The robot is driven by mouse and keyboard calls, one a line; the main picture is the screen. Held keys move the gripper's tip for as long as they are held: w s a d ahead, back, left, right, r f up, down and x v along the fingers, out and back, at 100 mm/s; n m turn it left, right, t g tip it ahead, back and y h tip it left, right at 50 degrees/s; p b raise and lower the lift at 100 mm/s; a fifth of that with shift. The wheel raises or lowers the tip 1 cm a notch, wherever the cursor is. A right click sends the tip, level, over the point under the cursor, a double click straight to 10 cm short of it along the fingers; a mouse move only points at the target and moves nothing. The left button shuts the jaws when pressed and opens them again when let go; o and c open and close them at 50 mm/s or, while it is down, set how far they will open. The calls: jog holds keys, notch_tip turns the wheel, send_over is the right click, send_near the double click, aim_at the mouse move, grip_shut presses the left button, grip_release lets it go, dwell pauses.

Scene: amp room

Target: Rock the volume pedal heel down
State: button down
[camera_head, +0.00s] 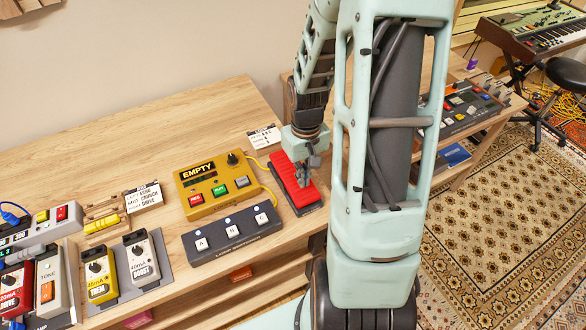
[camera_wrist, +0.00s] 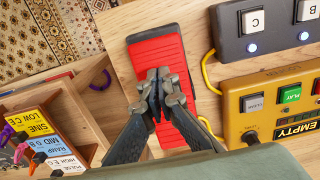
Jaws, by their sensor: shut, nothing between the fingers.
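The volume pedal is a red ribbed treadle (camera_head: 290,178) on a dark base, near the front right of the wooden table in the head view. In the wrist view the red treadle (camera_wrist: 158,55) fills the middle, with its lower part partly covered by my fingers. My gripper (camera_head: 305,180) is shut and empty, with its fingertips over the right side of the treadle. In the wrist view my gripper (camera_wrist: 157,76) points at the treadle's middle. I cannot tell whether the fingertips touch it, and the pedal's tilt is hard to judge.
Left of the pedal are a yellow looper box (camera_head: 213,185) reading EMPTY and a dark three-button footswitch (camera_head: 232,234). A yellow cable (camera_head: 268,190) runs beside the pedal. More effect pedals (camera_head: 142,258) stand further left. A small card (camera_head: 264,136) stands behind the pedal.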

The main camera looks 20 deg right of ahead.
jog(key=shift+r+p, duration=1.65)
jog(key=shift+r, duration=0.7)
